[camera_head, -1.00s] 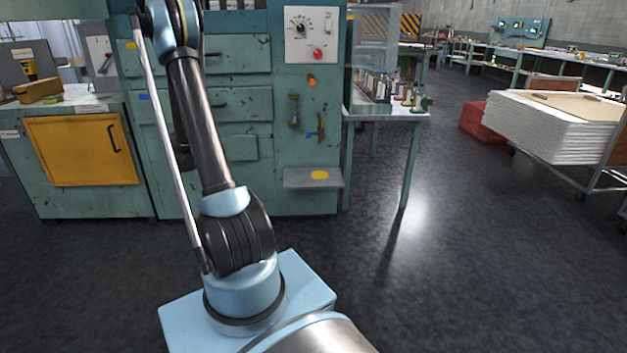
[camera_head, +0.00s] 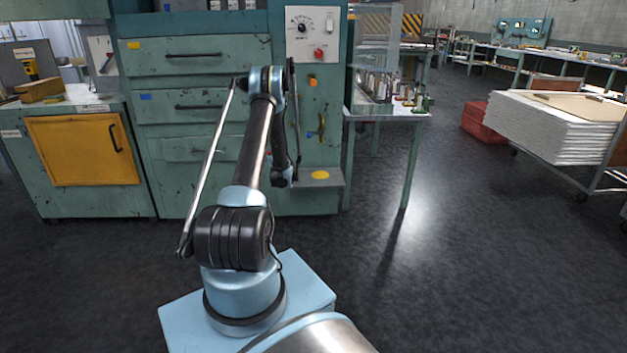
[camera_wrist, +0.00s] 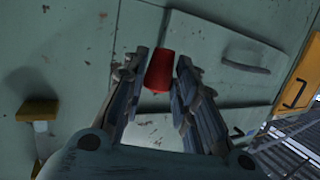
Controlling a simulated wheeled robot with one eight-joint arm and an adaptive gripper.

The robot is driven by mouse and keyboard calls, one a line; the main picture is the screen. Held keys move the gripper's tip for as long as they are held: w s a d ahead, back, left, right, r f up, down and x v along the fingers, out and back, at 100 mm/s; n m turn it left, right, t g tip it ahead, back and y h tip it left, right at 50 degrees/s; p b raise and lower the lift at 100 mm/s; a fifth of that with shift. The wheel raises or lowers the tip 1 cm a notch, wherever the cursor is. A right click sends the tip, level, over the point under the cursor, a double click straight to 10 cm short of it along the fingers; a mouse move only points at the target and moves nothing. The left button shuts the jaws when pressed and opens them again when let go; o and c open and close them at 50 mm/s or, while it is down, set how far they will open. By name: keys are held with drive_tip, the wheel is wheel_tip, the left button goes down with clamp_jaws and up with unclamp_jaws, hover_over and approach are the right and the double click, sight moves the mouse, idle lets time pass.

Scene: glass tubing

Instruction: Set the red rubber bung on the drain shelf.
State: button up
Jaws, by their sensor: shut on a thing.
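The red rubber bung (camera_wrist: 160,70) is between the fingers of my gripper (camera_wrist: 161,62) in the wrist view. In the head view my arm is folded in front of the cabinet, and I cannot make out the fingers or the bung there. A small grey shelf (camera_head: 337,178) with a yellow oval on it juts from the cabinet's lower right. It may be the drain shelf. My arm partly covers its left end.
The green drawer cabinet (camera_head: 180,60) has protruding handles. A red knob (camera_head: 319,53) and an orange knob (camera_head: 313,80) sit on its right side.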

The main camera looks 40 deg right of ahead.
hover_over(297, 182)
wheel_tip(297, 182, down, 3)
drive_tip(key=shift+w+f, duration=0.2)
drive_tip(key=shift+f, duration=4.9)
drive_tip(key=o, duration=0.8)
drive_tip(key=shift+s, duration=0.1)
